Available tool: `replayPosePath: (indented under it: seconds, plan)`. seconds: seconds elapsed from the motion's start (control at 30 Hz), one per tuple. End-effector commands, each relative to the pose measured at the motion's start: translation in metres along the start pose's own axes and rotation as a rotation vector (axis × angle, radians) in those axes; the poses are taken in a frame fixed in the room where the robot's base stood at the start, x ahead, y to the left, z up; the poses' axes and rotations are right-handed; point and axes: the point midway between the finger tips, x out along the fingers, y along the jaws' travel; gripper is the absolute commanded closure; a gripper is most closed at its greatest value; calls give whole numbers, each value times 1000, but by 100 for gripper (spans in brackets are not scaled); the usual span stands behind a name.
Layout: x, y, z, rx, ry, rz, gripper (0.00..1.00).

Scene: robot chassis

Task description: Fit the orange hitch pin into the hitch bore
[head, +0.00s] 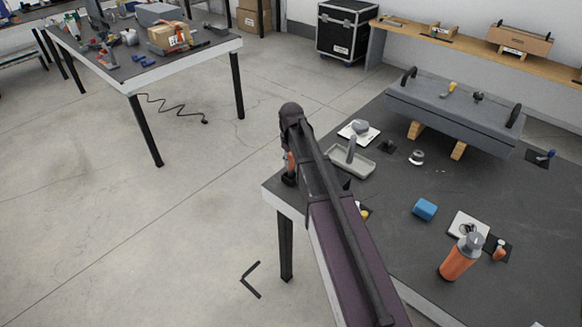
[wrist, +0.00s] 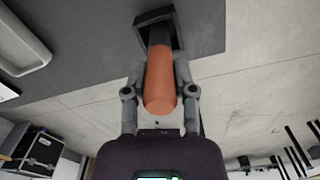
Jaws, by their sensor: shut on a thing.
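The orange hitch pin (wrist: 160,82) is held between the two fingers of my gripper (wrist: 160,75) in the wrist view. Its far end meets a dark square-mouthed block (wrist: 141,20) at the table's edge, perhaps the part with the hitch bore. I cannot tell whether the pin's tip is inside the opening or only in front of it. In the head view my gripper (head: 290,162) hangs at the near left corner of the dark table (head: 395,240), with a little of the orange pin showing. My own arm hides much of that spot.
A shallow grey tray (head: 365,166) lies right of my gripper. The grey chassis (head: 450,108) rests on wooden blocks farther back. A blue block (head: 425,209), an orange bottle (head: 458,261) and a white plate (head: 462,221) stand on the right. Open floor lies left.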

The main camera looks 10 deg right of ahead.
Motion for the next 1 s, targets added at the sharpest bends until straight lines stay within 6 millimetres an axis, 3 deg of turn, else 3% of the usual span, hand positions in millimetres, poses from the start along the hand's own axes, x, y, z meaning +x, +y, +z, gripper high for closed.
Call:
replayPosePath:
  seconds: [0.37,0.83,1.0]
  plan:
    - [-5,0,0,0,0,0,100]
    - [-41,0,0,0,0,0,100]
    - [-40,-16,42,0,0,0,100]
